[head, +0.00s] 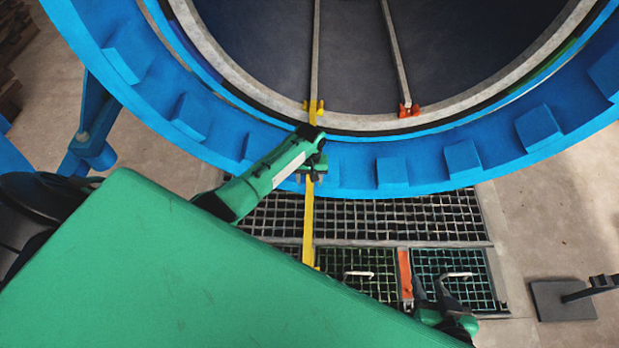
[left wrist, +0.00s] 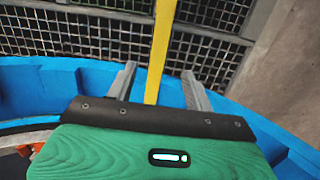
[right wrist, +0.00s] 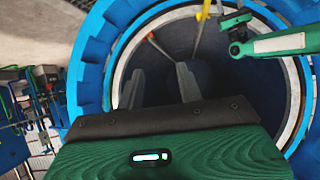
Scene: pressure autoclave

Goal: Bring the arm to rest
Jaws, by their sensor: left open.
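My left gripper (head: 313,172) is at the front rim of the blue autoclave, over the yellow rail piece (head: 308,225). In the left wrist view its two fingers (left wrist: 160,86) are apart, and the yellow rail piece (left wrist: 160,45) shows in the gap between them; I cannot tell whether they touch it. My right gripper (head: 432,287) is low at the right, by the floor grating. In the right wrist view its fingers (right wrist: 158,84) are apart with nothing between them, facing the autoclave opening. My left arm also shows there at the upper right.
The blue autoclave ring (head: 385,172) spans the top, with two rails (head: 398,55) inside. A dark plate with a pedal-like bar (head: 562,299) lies at the right. Concrete floor is clear beside it.

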